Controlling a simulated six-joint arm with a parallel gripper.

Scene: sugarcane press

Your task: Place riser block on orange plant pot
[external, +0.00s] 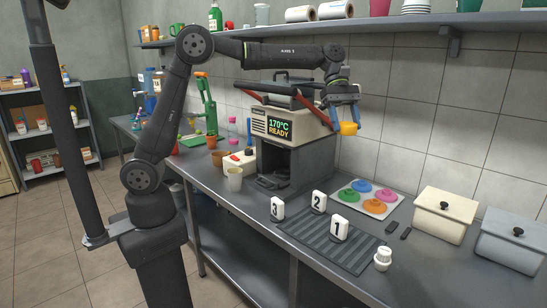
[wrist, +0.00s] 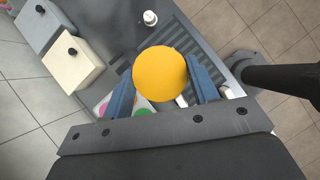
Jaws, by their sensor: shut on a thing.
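My gripper (external: 345,115) has blue fingers. It is shut on a yellow round piece (external: 348,129), held in the air to the right of the press machine. In the wrist view the yellow piece (wrist: 160,73) shows as a plain disc between the two fingers. I cannot tell whether it is the riser block. A brown-orange pot (external: 217,158) stands nearer, left of the machine. I cannot tell for sure which is the orange plant pot. My gripper is well away from both.
The press machine (external: 290,136) stands between my gripper and the pots. A white block with a red top (external: 240,160) and a pale cup (external: 234,180) stand left of it. Numbered markers stand on a dark ribbed mat (external: 318,242). Lidded boxes (external: 445,214) are at right.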

